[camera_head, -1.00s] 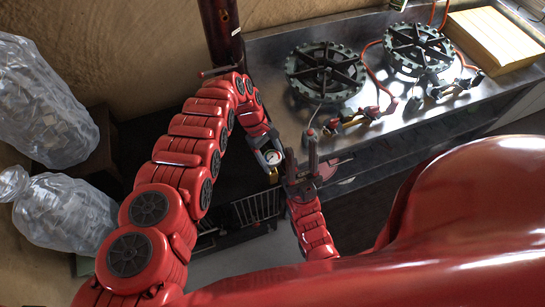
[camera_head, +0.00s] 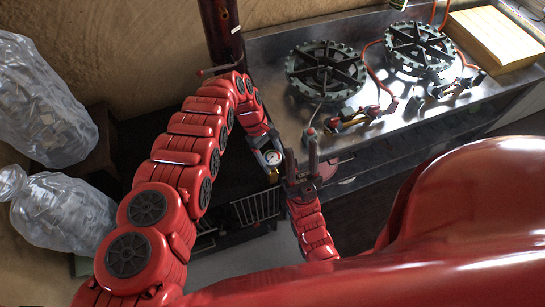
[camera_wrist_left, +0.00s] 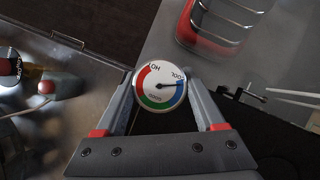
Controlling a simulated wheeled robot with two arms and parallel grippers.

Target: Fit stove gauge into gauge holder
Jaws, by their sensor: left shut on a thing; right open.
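The stove gauge is a small round dial with a white face and red, green and blue bands. It sits between the fingers of my left gripper in the left wrist view (camera_wrist_left: 160,86), face toward the camera. The gauge also shows in the head view (camera_head: 270,156), with a brass-coloured part below it. My left gripper (camera_head: 271,165) is shut on it, in front of the stove counter. My right gripper (camera_head: 303,160) is open and empty, just right of the gauge, fingers pointing up the picture. I cannot make out the gauge holder for certain.
A metal counter (camera_head: 270,75) carries two burners (camera_head: 325,71) (camera_head: 418,46), valves with hoses (camera_head: 352,118) and a yellow block (camera_head: 496,38). A dark pipe (camera_head: 222,35) stands at its left end. A wire rack (camera_head: 254,208) is below.

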